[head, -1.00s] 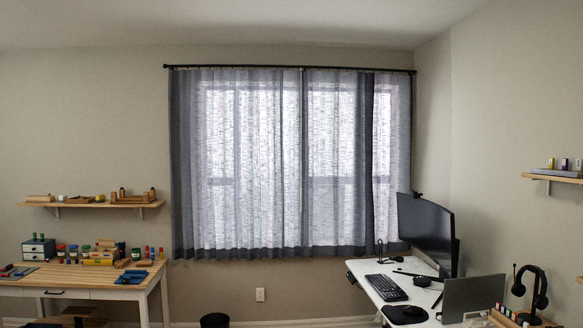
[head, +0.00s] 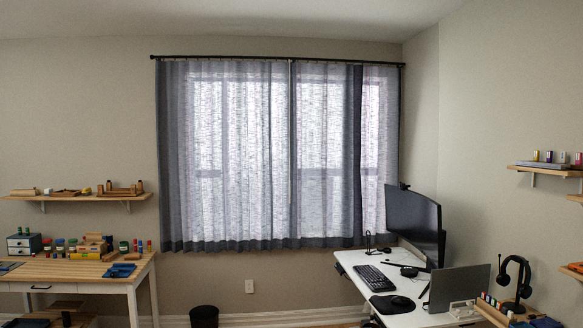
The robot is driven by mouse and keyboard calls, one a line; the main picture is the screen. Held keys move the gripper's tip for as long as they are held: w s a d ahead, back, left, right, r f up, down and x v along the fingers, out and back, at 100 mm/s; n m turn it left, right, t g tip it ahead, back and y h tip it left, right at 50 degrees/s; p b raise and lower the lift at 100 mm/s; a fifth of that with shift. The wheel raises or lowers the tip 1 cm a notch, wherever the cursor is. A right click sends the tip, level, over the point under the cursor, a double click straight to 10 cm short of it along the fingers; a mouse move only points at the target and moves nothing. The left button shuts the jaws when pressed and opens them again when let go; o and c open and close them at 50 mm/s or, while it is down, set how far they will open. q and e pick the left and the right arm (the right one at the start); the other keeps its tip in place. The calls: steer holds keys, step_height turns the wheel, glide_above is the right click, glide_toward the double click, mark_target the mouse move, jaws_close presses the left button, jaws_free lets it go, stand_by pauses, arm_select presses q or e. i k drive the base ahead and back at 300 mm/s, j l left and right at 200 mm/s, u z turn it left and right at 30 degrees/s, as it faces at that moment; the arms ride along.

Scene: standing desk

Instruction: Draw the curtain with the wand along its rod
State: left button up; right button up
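The grey, semi-sheer curtain (head: 230,150) hangs across the window on the far wall, spread over nearly the whole width of the dark rod (head: 275,57). Darker folds show at its left edge, near its middle and right of the middle. A thin, pale vertical line near the middle, which looks like the wand (head: 290,130), hangs down from just below the rod. Neither gripper is in the head view.
A white desk (head: 345,262) with a monitor (head: 414,222), keyboard and laptop stands at the right, under the curtain's right end. A wooden workbench (head: 60,270) stands at the left. A black bin (head: 204,317) is on the floor between them.

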mark_target(281, 117)
steer(key=i+z, duration=0.1)
steer(key=i, duration=2.5)
steer(key=i+u, duration=0.1)
steer(key=i, duration=0.65)
steer(key=i+l, duration=0.1)
steer(key=i, duration=0.6)
steer(key=i+u, duration=0.1)
steer(key=i, duration=0.65)
steer(key=i+l, duration=0.2)
steer(key=i, duration=0.5)
steer(key=j+u, duration=0.05)
